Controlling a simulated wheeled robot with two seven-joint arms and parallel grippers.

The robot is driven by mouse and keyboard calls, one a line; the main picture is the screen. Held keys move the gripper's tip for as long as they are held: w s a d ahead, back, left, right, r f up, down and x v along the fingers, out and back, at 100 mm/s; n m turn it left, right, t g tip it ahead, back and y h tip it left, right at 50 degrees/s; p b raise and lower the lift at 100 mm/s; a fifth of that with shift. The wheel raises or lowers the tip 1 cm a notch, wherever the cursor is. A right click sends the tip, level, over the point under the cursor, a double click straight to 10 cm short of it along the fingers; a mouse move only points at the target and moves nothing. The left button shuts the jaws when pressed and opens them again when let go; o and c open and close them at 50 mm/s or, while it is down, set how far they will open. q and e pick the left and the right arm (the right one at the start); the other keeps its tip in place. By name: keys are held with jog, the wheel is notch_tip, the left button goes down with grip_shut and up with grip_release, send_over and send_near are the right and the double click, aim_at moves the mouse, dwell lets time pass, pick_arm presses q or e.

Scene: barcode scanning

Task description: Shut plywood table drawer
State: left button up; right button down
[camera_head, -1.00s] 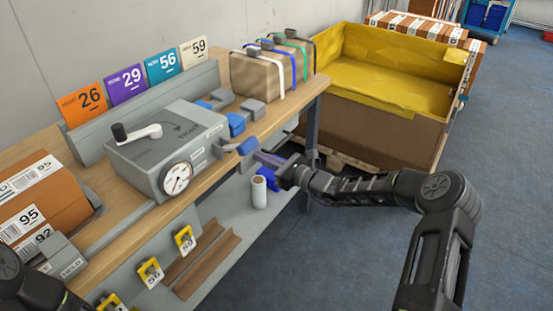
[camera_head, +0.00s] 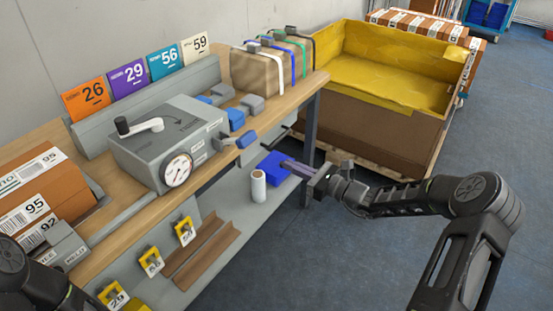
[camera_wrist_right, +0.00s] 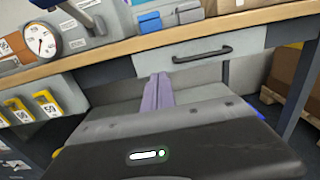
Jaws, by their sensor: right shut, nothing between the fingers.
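The plywood table (camera_head: 140,210) runs along the wall, with a wooden top. In the right wrist view the grey drawer front (camera_wrist_right: 180,65) with a black bar handle (camera_wrist_right: 203,55) sits under the table edge (camera_wrist_right: 130,47). It looks flush or nearly flush with the dark apron beside it. In the head view the drawer front is mostly hidden under the top. My right gripper (camera_head: 290,165) is shut and empty, its purple fingers pointing toward the table, below and apart from the drawer handle. Only part of my left arm shows at the bottom left; its gripper is out of view.
A white roll (camera_head: 258,186) and a blue bin (camera_head: 272,162) are on the lower shelf. A grey device with a dial (camera_head: 177,170) stands on the table. A large yellow-lined box (camera_head: 390,135) is at the back right. The floor at right is clear.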

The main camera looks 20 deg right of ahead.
jog(key=v, duration=0.2)
jog(key=shift+s+d, duration=0.3)
jog(key=s+a+f+n+g+h+p, duration=0.1)
jog(key=s+a+f+n+g, duration=0.25)
jog(key=s+f, duration=0.3)
jog(key=s+a+f+n+g+h+p, duration=0.1)
jog(key=s+a+f+n+g+h, duration=0.1)
jog(key=s+f+n+g, duration=0.45)
jog(key=s+a+f+n+g+h, duration=0.1)
jog(key=s+a+f, duration=0.25)
jog(key=f, duration=0.45)
jog(key=s+a+r+n+g+h+p, duration=0.1)
jog(key=s+a+r+n+p, duration=0.1)
jog(key=s+a+n+p, duration=0.2)
jog(key=s+a+r+n+g+h+p, duration=0.1)
jog(key=s+a+n+p, duration=0.3)
jog(key=s+a+n, duration=0.6)
jog(key=s+r+n+g, duration=0.1)
jog(key=s+n, duration=0.1)
jog(key=s, duration=0.2)
jog(key=shift+r, duration=0.15)
